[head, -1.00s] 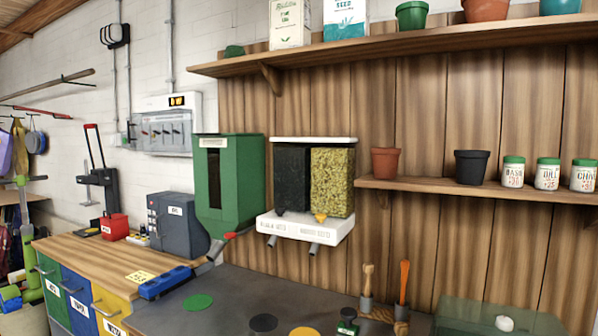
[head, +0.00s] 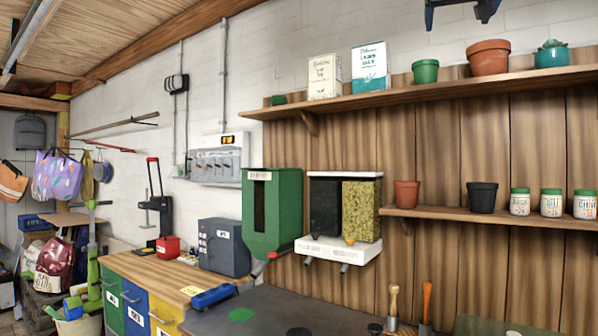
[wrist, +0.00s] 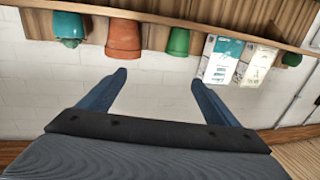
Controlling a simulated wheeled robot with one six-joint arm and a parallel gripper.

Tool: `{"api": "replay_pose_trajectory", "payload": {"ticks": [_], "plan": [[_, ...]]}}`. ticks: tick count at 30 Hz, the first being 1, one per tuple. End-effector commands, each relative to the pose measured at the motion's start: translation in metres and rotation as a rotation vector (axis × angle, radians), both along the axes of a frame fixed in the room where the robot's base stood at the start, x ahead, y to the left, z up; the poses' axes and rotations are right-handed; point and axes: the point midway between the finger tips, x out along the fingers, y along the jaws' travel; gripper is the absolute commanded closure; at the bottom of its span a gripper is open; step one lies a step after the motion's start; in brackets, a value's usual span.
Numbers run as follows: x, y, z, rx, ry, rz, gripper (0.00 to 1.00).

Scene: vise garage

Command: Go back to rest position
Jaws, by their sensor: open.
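My gripper (wrist: 160,78) is open and empty in the wrist view, its two blue fingers apart with only white block wall behind the gap. In the head view my gripper (head: 458,12) shows as a dark two-pronged shape at the top edge; its upper part is cut off. It appears above the upper shelf (head: 400,98) and clear of the pots. The wrist view is upside down, with the shelf's pots and boxes along its top.
A terracotta pot (head: 488,58), a green pot (head: 425,71) and two seed boxes stand on the upper shelf. A green dispenser (head: 272,215) and a twin hopper (head: 345,215) hang on the wood wall. The workbench (head: 240,315) is below. The air around my fingers looks free.

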Motion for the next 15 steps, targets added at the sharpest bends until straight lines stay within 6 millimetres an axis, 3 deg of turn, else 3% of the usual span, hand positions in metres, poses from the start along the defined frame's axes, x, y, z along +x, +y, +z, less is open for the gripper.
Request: {"api": "replay_pose_trajectory", "payload": {"ticks": [8,15], "plan": [[0.022,0.004,-0.045,0.016,0.074,0.02,0.16],[0.044,0.011,-0.106,0.034,0.171,0.045,0.16]]}}
